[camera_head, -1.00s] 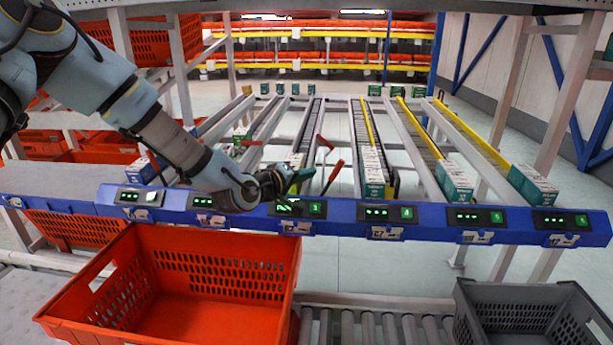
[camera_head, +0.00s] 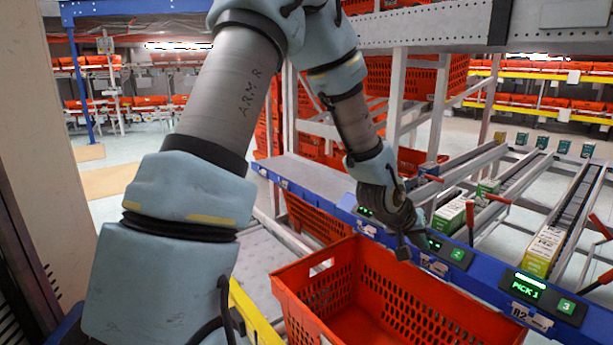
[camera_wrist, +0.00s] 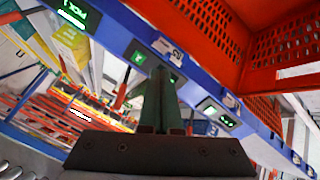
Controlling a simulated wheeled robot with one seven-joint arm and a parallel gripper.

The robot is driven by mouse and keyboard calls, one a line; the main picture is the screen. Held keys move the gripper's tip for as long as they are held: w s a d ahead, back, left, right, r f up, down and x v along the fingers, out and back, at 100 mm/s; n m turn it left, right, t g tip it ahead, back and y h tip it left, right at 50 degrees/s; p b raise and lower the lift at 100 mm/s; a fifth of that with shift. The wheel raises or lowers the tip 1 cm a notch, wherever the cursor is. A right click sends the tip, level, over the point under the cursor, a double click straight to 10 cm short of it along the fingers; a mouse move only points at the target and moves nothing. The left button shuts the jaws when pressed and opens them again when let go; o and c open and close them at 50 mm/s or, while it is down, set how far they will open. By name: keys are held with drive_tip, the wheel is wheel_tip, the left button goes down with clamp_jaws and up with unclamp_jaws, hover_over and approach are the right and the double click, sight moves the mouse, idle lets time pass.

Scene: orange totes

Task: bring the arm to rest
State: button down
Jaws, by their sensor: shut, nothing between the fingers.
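My arm reaches from the left over the orange tote (camera_head: 300,285) in the head view. My gripper (camera_head: 404,250) hangs above the tote's back rim, just in front of the blue rail (camera_head: 480,283). In the wrist view my gripper (camera_wrist: 158,85) shows its two dark fingers pressed together with nothing between them. The blue rail (camera_wrist: 190,85) runs diagonally behind the fingers there. The orange tote (camera_wrist: 275,60) fills the upper right of that view.
A lit display reading PICK 1 (camera_head: 531,286) sits on the rail at the right. Small cartons (camera_head: 543,252) stand in the flow lanes behind the rail. Red levers (camera_head: 470,222) stick up near the lanes. An upright wall or column (camera_head: 45,150) stands at the far left.

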drive_tip(key=w+a+r+n+y, duration=0.1)
drive_tip(key=a+y, duration=0.2)
drive_tip(key=a, duration=1)
drive_tip(key=w+a+r+n+y, duration=0.1)
drive_tip(key=a+r+y, duration=0.15)
drive_tip(key=a, duration=0.95)
drive_tip(key=s+a+r+n+g+y, duration=0.1)
drive_tip(key=s+a, duration=0.3)
drive_tip(key=a, duration=0.2)
drive_tip(key=s+a+r+n+g+y+p, duration=0.1)
drive_tip(key=s+a, duration=0.3)
drive_tip(key=a, duration=0.3)
drive_tip(key=shift+s+a, duration=0.15)
drive_tip(key=shift+a, duration=0.1)
drive_tip(key=c, duration=1.6)
unclamp_jaws()
